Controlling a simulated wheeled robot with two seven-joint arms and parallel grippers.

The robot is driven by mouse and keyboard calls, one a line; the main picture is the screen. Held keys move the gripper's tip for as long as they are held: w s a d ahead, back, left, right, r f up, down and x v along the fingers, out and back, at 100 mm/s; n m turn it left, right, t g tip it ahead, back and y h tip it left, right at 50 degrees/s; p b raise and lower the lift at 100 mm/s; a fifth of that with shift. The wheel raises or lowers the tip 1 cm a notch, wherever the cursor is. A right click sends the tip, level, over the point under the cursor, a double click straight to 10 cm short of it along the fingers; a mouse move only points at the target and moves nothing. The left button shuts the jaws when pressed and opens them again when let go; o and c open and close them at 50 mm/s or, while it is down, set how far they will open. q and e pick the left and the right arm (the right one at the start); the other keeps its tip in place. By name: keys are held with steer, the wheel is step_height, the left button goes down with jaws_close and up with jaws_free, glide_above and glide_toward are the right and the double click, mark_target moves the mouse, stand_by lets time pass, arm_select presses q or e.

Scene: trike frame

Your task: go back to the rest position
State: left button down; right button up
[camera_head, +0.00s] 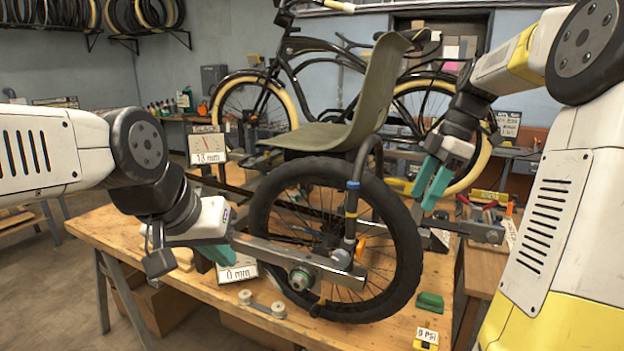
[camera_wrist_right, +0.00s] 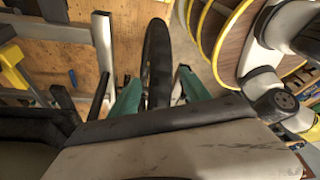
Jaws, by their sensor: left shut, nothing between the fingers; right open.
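My left gripper (camera_head: 214,252) is low at the left, by the left end of the metal frame bar (camera_head: 290,258). Its green fingers are shut and partly hidden, with nothing seen held; I cannot tell whether they touch the bar. My right gripper (camera_head: 432,182) is open and empty, raised to the right of the wheel with its teal fingers pointing down. In the right wrist view its two fingers (camera_wrist_right: 160,92) are spread, and the black tyre shows beyond the gap between them. The trike wheel (camera_head: 405,240) stands upright on the table, with a green seat (camera_head: 375,90) above it.
The wooden workbench (camera_head: 120,230) carries the trike frame, a gauge sign (camera_head: 208,146), a "0 mm" card (camera_head: 237,272), a small link with two rollers (camera_head: 262,307) and a green block (camera_head: 430,302). A bicycle (camera_head: 290,60) stands behind. Open air lies above the bench's left side.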

steer(key=s+a+f+m+t+h, duration=0.1)
steer(key=s+a+m+t, duration=0.2)
steer(key=s+a+m, duration=0.2)
steer(key=s+a+f+m+t, duration=0.2)
steer(key=s+a+m, duration=0.3)
steer(key=s+m, duration=0.7)
steer(key=shift+s+t+h, duration=0.4)
steer(key=shift+s+t, duration=0.1)
steer(key=shift+t, duration=0.2)
